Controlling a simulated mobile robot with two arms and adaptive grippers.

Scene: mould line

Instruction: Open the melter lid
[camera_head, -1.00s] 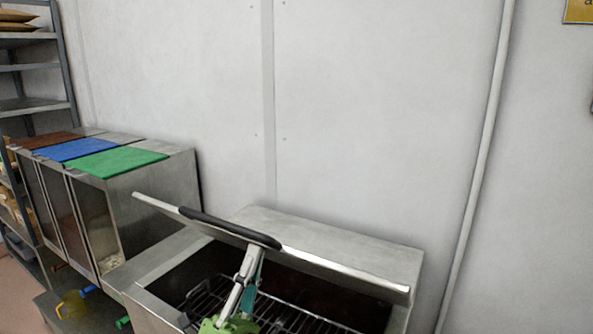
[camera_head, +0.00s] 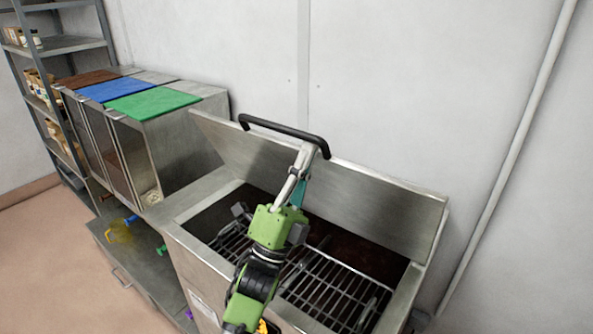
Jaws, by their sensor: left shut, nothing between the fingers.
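The melter (camera_head: 188,270) is a steel box with an open top, and a wire rack (camera_head: 335,290) shows inside it. Its lid (camera_head: 370,205) is a flat steel panel tilted up steeply at the back, with a black bar handle (camera_head: 275,130) along its upper edge. My left gripper (camera_head: 304,152), green at its base with grey fingers, reaches up over the opening. Its fingertips are at the lid near the right end of the handle; I cannot tell whether they touch it. The fingers are together and hold nothing. My right gripper is out of view.
Steel bins with brown, blue and green lids (camera_head: 153,103) stand left of the melter. A shelf rack (camera_head: 62,45) stands at the far left. A wall is close behind, with a pipe (camera_head: 515,150) at the right. Floor is clear at lower left.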

